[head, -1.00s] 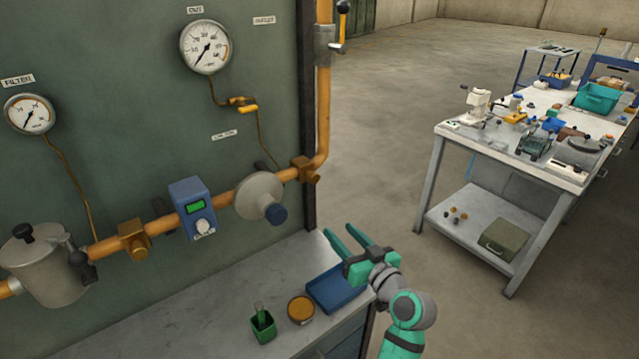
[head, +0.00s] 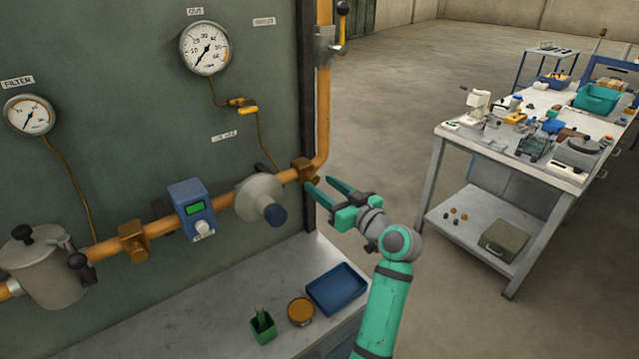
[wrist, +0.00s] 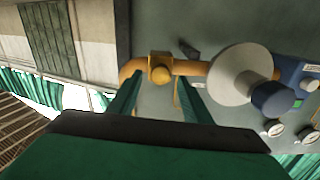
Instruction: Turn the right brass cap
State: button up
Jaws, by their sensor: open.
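The right brass cap (head: 305,170) sits on a brass block on the orange pipe, close to the pipe's upward bend. In the wrist view the round cap (wrist: 160,74) shows between the two finger tips. My gripper (head: 320,184) is open and empty, its green fingers pointing left toward the cap. The fingertips look close to the cap in the head view; I cannot tell whether they touch it. In the wrist view my gripper (wrist: 160,84) has one finger on each side of the cap. A second brass cap (head: 133,240) sits farther left on the pipe.
A grey disc-shaped regulator with a blue knob (head: 276,214) is just left of the right cap. A blue meter (head: 193,209) follows on the pipe. Below, a blue tray (head: 337,289), an orange-lidded tin (head: 300,311) and a green cup (head: 263,327) stand on the bench.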

jog(key=shift+x, duration=1.05)
jog(key=c, duration=1.1)
jog(key=shift+o, duration=0.2)
